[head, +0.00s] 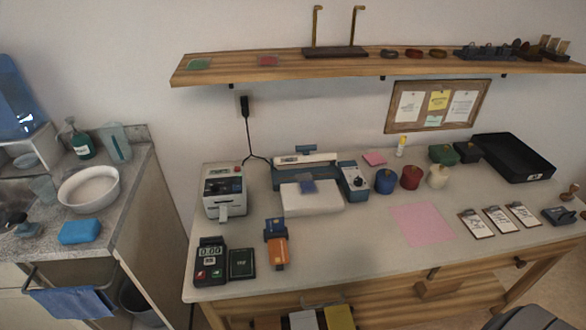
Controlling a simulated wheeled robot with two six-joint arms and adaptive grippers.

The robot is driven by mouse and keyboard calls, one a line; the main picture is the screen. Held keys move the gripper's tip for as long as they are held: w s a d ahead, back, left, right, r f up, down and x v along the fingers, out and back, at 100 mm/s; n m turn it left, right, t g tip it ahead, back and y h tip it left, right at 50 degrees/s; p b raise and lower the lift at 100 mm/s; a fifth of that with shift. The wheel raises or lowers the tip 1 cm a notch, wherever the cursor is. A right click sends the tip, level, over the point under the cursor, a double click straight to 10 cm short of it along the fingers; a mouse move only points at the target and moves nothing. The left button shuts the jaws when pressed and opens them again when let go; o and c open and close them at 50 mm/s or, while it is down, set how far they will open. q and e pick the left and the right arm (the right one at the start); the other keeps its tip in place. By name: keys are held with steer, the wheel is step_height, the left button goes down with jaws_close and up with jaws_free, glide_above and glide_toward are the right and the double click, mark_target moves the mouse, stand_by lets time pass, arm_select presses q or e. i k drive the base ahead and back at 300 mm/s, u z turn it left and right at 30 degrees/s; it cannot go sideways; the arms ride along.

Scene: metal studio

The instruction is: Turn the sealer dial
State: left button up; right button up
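The sealer (306,162) is a blue and white bench machine with a long bar, standing near the wall on the worktable. A blue control box at its right end carries a dark round dial (359,182). The dial is small here, and I cannot read its setting. A white pad or bag (312,200) with a blue patch lies at the sealer's front. Neither of my grippers is in view.
The worktable (340,247) has bare room at its middle front. A label printer (224,190) stands left of the sealer; blue, red and cream jars (411,177) stand right of it. A card terminal (210,260) sits front left. A wooden shelf (370,68) hangs above.

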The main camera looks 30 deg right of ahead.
mark_target(358, 181)
steer(key=z, duration=1.4)
